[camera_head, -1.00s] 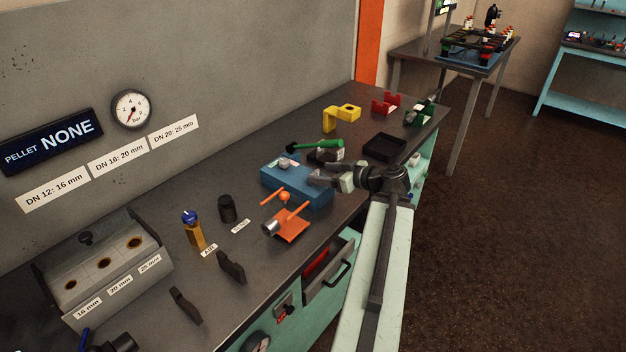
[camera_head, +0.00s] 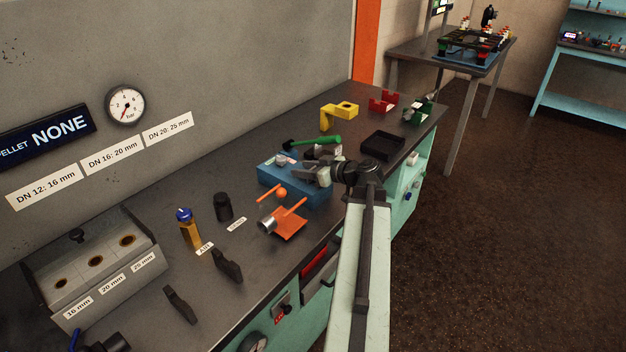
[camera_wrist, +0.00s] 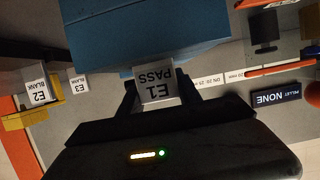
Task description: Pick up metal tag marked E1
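The metal tag marked E1 (camera_wrist: 156,86) is grey, reads "E1 PASS" upside down in the wrist view, and sits right between my finger tips. My gripper (camera_wrist: 159,92) has one finger along each side of the tag; whether they press on it cannot be told. The blue block (camera_wrist: 150,38) fills the space just beyond the tag. In the head view, my gripper (camera_head: 312,172) is at the right part of the blue block (camera_head: 285,187), and the E1 tag cannot be made out there.
Tags E2 (camera_wrist: 37,92) and E3 (camera_wrist: 79,85), both marked BLANK, are at the left of the wrist view. A green-handled tool (camera_head: 315,142) lies behind my gripper. An orange stand (camera_head: 288,222) is in front, a black tray (camera_head: 383,146) to the right.

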